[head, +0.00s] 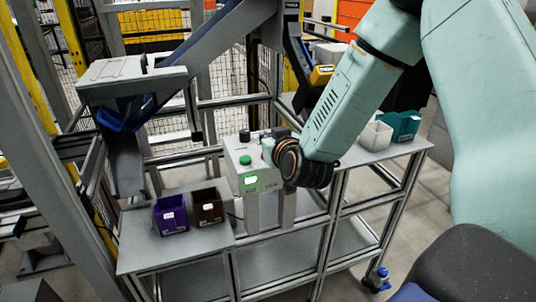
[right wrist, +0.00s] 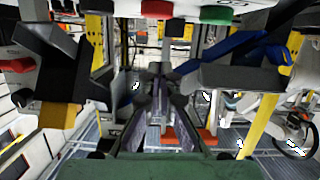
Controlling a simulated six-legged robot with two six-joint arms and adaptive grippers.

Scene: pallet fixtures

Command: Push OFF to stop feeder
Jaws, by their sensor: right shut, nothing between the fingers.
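A pale control box (head: 252,181) stands on a post at the middle of the fixture. The red button is hidden by my gripper in the head view. In the right wrist view the red button (right wrist: 157,8) and the green button (right wrist: 216,14) show at the top edge, beyond the shut fingers (right wrist: 158,72). My left gripper is not in view.
A purple bin (head: 171,215) and a brown bin (head: 207,207) sit on the left shelf. A white bin (head: 376,135) and a teal bin (head: 402,125) sit on the right shelf. Grey feeder chutes (head: 130,80) rise behind.

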